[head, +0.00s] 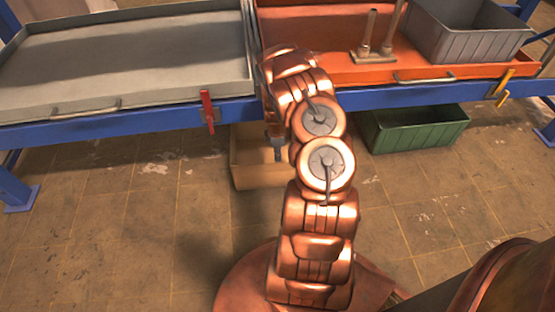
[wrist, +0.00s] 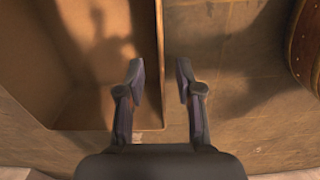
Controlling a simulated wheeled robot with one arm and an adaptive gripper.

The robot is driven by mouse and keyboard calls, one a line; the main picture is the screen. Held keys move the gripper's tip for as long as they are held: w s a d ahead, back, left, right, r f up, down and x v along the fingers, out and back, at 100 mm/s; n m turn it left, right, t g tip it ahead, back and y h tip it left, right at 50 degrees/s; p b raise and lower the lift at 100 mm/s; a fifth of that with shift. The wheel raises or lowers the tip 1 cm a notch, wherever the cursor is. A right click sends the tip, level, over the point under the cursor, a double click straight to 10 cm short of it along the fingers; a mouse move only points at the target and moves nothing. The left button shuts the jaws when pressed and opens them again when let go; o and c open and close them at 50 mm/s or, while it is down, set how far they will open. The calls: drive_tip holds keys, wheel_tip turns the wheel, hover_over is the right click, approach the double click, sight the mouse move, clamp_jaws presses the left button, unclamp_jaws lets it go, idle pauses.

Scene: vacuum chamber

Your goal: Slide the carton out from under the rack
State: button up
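The carton (head: 256,178) is an open-topped tan box on the floor at the rack's front edge, its back part under the blue beam. My arm hides its right side in the head view. In the wrist view the carton (wrist: 148,50) fills the left, with its inside visible. My gripper (wrist: 160,80) is open, with one finger on the carton's inner side and the other on the outer side of its right wall. Whether the fingers touch the wall is unclear. In the head view my gripper (head: 277,150) is mostly hidden by my arm.
The rack's blue beam (head: 110,124) runs above the carton, with a grey tray (head: 130,55) and an orange tray (head: 340,68) on top. A green crate (head: 415,130) stands under the rack to the right. The tiled floor (head: 130,220) in front is clear.

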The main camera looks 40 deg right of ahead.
drive_tip(key=shift+f, duration=0.7)
drive_tip(key=shift+f, duration=0.1)
wheel_tip(320, 180, down, 8)
drive_tip(key=b, duration=0.3)
drive_tip(key=shift+s+r, duration=0.1)
drive_tip(key=shift+r, duration=0.1)
clamp_jaws()
idle(0.5)
